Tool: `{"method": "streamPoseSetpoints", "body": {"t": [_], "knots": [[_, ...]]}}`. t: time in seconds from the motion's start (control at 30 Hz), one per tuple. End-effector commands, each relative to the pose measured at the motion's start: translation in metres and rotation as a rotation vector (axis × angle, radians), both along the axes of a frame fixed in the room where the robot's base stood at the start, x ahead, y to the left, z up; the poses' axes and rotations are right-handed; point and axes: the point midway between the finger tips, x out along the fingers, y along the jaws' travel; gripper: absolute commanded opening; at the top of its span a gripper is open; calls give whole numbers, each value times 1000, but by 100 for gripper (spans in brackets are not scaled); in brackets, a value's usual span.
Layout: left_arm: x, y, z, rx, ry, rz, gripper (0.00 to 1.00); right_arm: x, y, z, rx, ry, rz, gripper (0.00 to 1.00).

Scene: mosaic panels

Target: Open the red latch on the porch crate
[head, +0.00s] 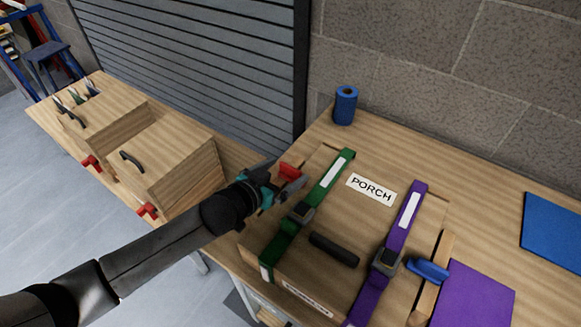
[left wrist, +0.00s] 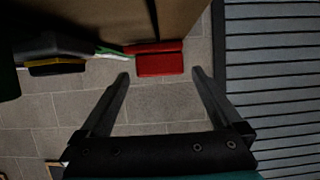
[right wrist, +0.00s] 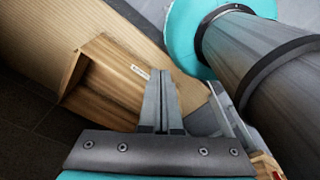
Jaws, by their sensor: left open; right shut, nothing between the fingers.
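The porch crate (head: 330,262) is a wooden box with a PORCH label, on the right bench. A green strap (head: 336,172) and a purple strap (head: 408,218), each with a buckle, cross it. Its red latch (head: 290,171) is on the left side, partly hidden by my gripper; it also shows in the left wrist view (left wrist: 160,64). My left gripper (head: 292,184) is open at the latch. In the left wrist view its fingertips (left wrist: 160,74) lie either side of the latch's lower edge; contact is unclear. My right gripper (right wrist: 165,76) is shut and empty, outside the head view.
A blue latch (head: 428,270) is on the crate's right side. A blue roll (head: 345,105) stands behind the crate. Blue (head: 553,236) and purple (head: 470,295) panels lie right. A wooden chest (head: 165,160) with red tabs stands left. In the right wrist view a wooden drawer (right wrist: 115,80) is close.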

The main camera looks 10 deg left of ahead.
Motion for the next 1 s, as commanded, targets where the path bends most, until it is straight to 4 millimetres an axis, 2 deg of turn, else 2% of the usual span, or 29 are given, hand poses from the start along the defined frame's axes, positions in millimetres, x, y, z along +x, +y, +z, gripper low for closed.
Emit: {"method": "streamPoseSetpoints", "body": {"t": [0.1,0.27,0.67,1.0], "knots": [[13,-5,-6,0,-1,1,100,0,0,-2,0,0,0,0],[23,-10,-10,0,-1,0,100,0,0,-3,0,0,1,0],[26,-11,-12,0,0,0,100,0,0,-3,0,0,1,0],[26,-11,-12,0,0,0,62,0,1,-3,1,-1,2,0]]}}
